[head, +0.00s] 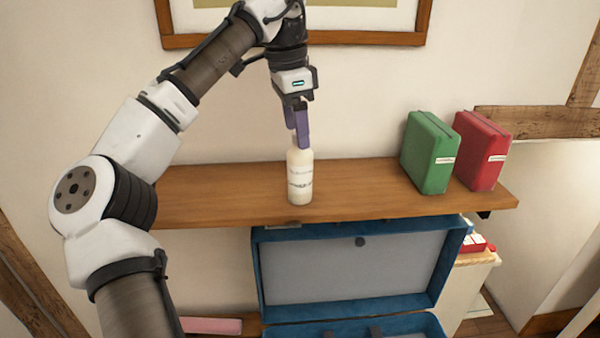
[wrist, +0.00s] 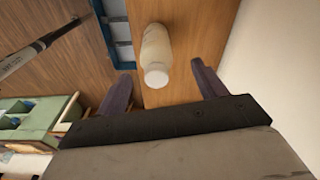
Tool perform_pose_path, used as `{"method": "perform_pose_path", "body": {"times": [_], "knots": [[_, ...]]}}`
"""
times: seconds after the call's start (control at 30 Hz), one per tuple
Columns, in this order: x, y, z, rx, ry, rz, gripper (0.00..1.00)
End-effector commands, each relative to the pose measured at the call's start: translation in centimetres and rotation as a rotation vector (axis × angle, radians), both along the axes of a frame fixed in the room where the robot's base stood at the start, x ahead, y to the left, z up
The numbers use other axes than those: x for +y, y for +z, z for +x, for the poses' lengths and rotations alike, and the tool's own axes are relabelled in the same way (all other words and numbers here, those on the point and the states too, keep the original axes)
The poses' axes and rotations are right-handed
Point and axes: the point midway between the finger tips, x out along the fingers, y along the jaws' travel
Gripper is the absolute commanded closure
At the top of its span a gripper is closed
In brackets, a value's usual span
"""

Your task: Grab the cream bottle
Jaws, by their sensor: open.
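The cream bottle (head: 300,178) stands upright on a wooden wall shelf (head: 225,195), with a band of dark lettering around it. My gripper (head: 300,140) points down from above, its purple fingers at the height of the bottle's top in the head view. In the wrist view the cream bottle (wrist: 157,50) shows its white cap toward the camera. It lies between the lines of the two spread fingers of my gripper (wrist: 162,85), with a gap on either side. The gripper is open and holds nothing.
A green box file (head: 428,153) and a red one (head: 483,150) stand at the shelf's right end. An open blue case (head: 258,285) is below the shelf. A picture frame (head: 350,38) hangs on the wall behind. The shelf is clear around the bottle.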

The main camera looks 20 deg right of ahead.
Motion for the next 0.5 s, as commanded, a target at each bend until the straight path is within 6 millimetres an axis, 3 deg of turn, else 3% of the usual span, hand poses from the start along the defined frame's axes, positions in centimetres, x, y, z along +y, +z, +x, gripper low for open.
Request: {"method": "perform_pose_path", "body": {"times": [0.5], "knots": [[-0.8, -5.0, -0.6, 0.001, -0.002, -0.001, 0.30]]}}
